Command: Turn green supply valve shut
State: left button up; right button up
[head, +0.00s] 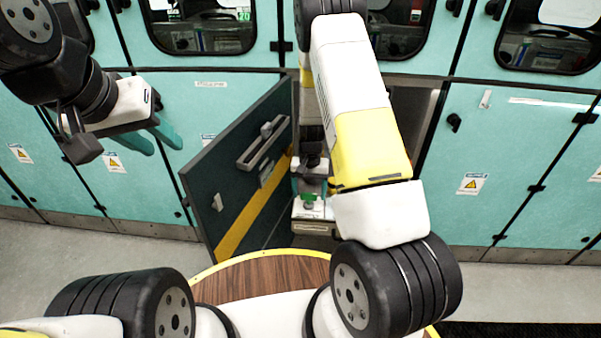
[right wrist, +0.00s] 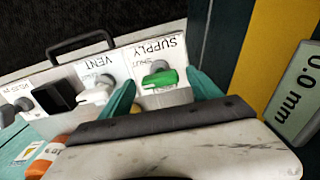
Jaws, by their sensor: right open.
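The green supply valve handle (right wrist: 160,78) sits on a white panel under an upside-down SUPPLY label in the right wrist view. It lies roughly crosswise, with a "shut" marking next to it. My right gripper (right wrist: 161,84) is open, with one teal finger on each side of the handle. I cannot tell whether either finger touches it. In the head view a small green spot (head: 309,197), likely the handle, shows at the open cabinet below my right arm. My left gripper (head: 162,147) hangs open and empty at the left, before the closed teal cabinets.
A white vent valve handle (right wrist: 97,93) and a black block (right wrist: 55,97) stand left of the supply valve. The open dark cabinet door (head: 240,170) with a yellow stripe stands left of my right arm. A round wooden top (head: 265,280) is in front.

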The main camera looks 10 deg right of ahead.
aim_at(309, 193)
jog(key=shift+r, duration=3.9)
jog(key=s+a+r+n+t+y, duration=0.1)
jog(key=s+r, duration=0.3)
jog(key=r, duration=0.7)
jog(key=s+a+r+t+y, duration=0.15)
jog(key=s+r, duration=0.25)
jog(key=r, duration=0.6)
jog(key=s+r+n+t, duration=0.3)
jog(key=s+r, duration=0.8)
jog(key=s, duration=0.5)
jog(key=shift+d+t, duration=0.2)
jog(key=shift+t, duration=0.15)
jog(key=shift+r, duration=0.1)
jog(key=shift+c, duration=0.2)
